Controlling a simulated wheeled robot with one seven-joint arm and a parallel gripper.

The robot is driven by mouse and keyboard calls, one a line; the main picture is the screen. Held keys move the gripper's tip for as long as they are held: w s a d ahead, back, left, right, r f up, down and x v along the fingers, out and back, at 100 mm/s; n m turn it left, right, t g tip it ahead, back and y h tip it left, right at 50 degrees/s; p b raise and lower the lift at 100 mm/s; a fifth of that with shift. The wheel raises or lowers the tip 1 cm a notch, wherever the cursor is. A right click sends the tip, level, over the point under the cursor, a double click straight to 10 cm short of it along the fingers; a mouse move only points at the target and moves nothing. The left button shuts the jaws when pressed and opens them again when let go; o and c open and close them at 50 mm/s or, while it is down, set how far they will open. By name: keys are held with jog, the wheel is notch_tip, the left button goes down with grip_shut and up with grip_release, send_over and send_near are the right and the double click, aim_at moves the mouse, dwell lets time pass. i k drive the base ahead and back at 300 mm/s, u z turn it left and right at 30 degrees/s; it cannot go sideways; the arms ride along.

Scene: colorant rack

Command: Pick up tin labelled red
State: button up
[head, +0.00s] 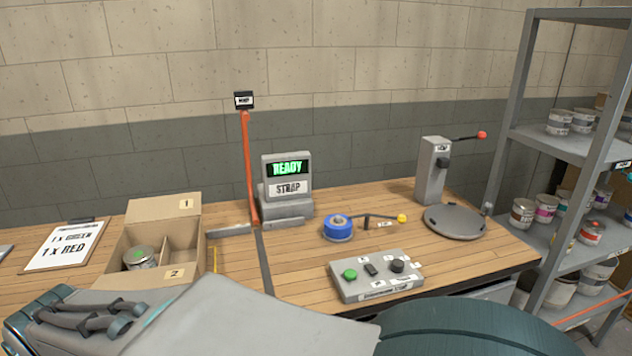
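A tin with a red mark on its top (591,233) stands on the middle shelf of the grey rack (563,148) at the right, near the front edge. Its label is too small to read. Other tins stand beside and behind it, with brown, magenta, green and purple marks. A tin with a green mark (140,258) sits in the left compartment of the open cardboard box (192,220) on the bench. My arm crosses the bottom of the head view; my gripper's fingers do not show.
The wooden bench (300,255) holds a strap machine with a READY screen (287,185), a blue tape roll (338,228), a button panel (376,275) and a lever press with a round plate (456,222). An order sheet (66,246) lies left. Rack posts stand before the shelves.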

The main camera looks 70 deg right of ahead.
aim_at(591, 230)
jog(key=u, duration=0.85)
jog(key=i, duration=0.9)
jog(key=z, duration=5.1)
jog(key=i, duration=0.5)
jog(key=u, duration=0.05)
